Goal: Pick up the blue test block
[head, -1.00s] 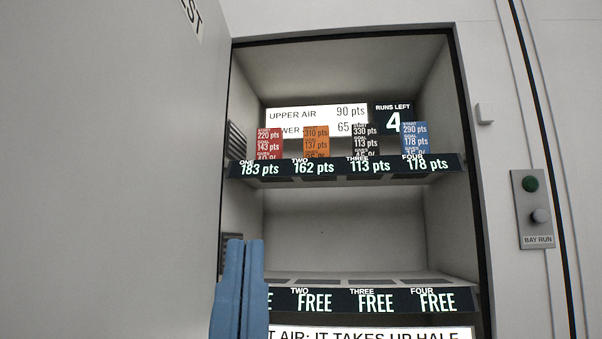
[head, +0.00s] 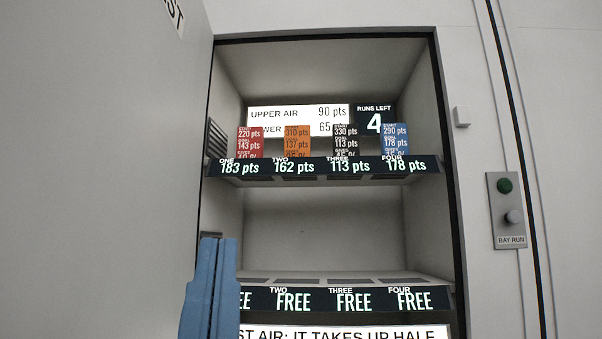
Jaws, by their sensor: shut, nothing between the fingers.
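The blue test block (head: 395,138) stands on the upper shelf at its right end, behind the slot label "FOUR 178 pts". Its face reads 290 pts and 178 pts, and its lower part is hidden by the shelf's front strip. My gripper (head: 219,242) shows at the lower left as two blue fingers pressed together, shut and empty. It is in front of the left side of the bay, below the upper shelf and well to the left of the blue block.
A red block (head: 250,141), an orange block (head: 297,141) and a black block (head: 345,140) share the upper shelf (head: 325,167). The lower shelf (head: 345,299) looks empty. An open door (head: 100,180) stands at left. A button panel (head: 507,211) is at right.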

